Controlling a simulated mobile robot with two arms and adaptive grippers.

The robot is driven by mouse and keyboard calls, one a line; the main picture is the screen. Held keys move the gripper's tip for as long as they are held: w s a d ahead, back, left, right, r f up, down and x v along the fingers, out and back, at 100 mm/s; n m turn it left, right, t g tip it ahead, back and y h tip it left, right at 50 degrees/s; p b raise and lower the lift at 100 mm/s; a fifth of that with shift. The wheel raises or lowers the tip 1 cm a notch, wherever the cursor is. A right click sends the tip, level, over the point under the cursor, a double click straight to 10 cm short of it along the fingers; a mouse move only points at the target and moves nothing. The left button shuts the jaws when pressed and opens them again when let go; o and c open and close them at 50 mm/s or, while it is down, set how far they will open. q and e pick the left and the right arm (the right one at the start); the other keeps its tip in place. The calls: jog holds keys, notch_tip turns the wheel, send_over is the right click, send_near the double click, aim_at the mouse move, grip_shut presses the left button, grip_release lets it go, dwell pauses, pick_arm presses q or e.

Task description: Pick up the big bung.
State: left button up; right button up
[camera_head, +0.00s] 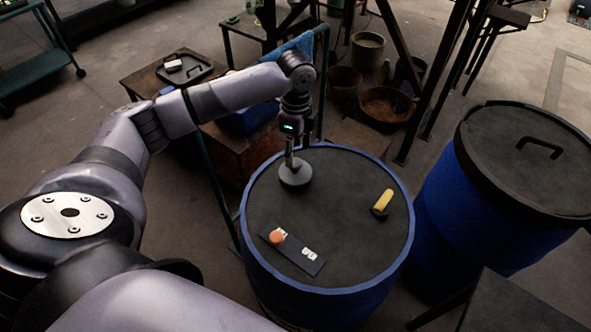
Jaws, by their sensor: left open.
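A grey, round, wide-based piece with an upright stem, which looks like the big bung (296,175), stands on the dark top of a blue-rimmed drum (345,230), near its back left edge. My left gripper (296,146) points down from above, at the top of that stem. It is open; whether its fingers are around the stem or just above it I cannot tell. My right gripper is not in view.
A dark strip (309,262) with an orange round piece (277,237) and small white pieces lies front left on the drum. A yellow piece on a black base (383,202) stands at right. A lidded blue drum (466,213) is farther right. Metal legs stand behind.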

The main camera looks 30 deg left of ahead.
aim_at(295, 162)
pick_arm(q)
jog(key=shift+f+p, duration=0.6)
jog(key=shift+f, duration=2.3)
jog(key=shift+c, duration=0.6)
jog(key=c, duration=1.1)
jog(key=shift+r, duration=0.1)
jog(key=shift+c, duration=0.2)
